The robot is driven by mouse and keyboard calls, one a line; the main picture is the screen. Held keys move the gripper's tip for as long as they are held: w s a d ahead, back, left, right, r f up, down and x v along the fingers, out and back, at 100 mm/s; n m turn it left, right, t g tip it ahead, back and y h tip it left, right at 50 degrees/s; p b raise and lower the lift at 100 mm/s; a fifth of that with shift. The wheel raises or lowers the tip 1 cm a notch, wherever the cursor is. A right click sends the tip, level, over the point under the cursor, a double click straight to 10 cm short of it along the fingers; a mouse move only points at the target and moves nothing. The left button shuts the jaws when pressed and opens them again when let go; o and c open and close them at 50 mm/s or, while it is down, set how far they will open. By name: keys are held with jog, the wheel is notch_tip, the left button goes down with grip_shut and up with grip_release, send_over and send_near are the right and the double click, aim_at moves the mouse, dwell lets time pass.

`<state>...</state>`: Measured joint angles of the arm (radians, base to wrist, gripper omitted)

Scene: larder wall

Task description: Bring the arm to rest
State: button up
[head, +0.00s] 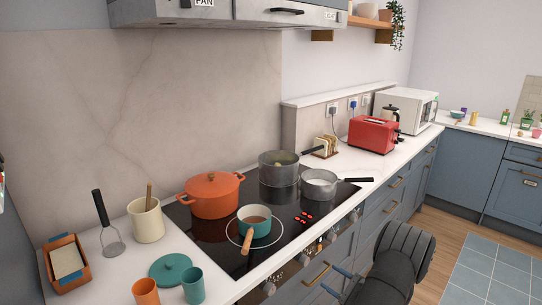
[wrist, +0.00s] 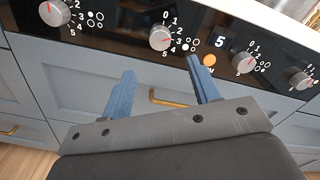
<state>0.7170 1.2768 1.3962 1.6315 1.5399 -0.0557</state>
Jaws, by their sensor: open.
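My gripper (head: 337,281) is at the bottom of the head view, in front of the cabinet fronts below the hob. In the wrist view my gripper (wrist: 161,72) shows two blue fingers spread apart with nothing between them. The fingers point at the control panel (wrist: 118,27) and the drawer front below it. A brass drawer handle (wrist: 170,98) shows between the fingers, partly behind the gripper's dark body. I cannot tell whether a fingertip touches the front.
Control knobs (wrist: 160,38) stick out close to the fingers.

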aim_at(307, 262)
jog(key=x, duration=1)
jog(key=shift+w+a, duration=0.15)
jog(key=shift+a, duration=0.05)
jog(key=shift+d+n, duration=0.15)
jog(key=shift+n, duration=0.55)
jog(key=n, duration=0.4)
jog(key=shift+n, duration=0.3)
jog(key=n, duration=0.5)
jog(key=shift+n, duration=0.4)
jog(key=shift+d, duration=0.15)
jog(key=shift+s+d, duration=0.35)
jog(key=shift+s, duration=0.2)
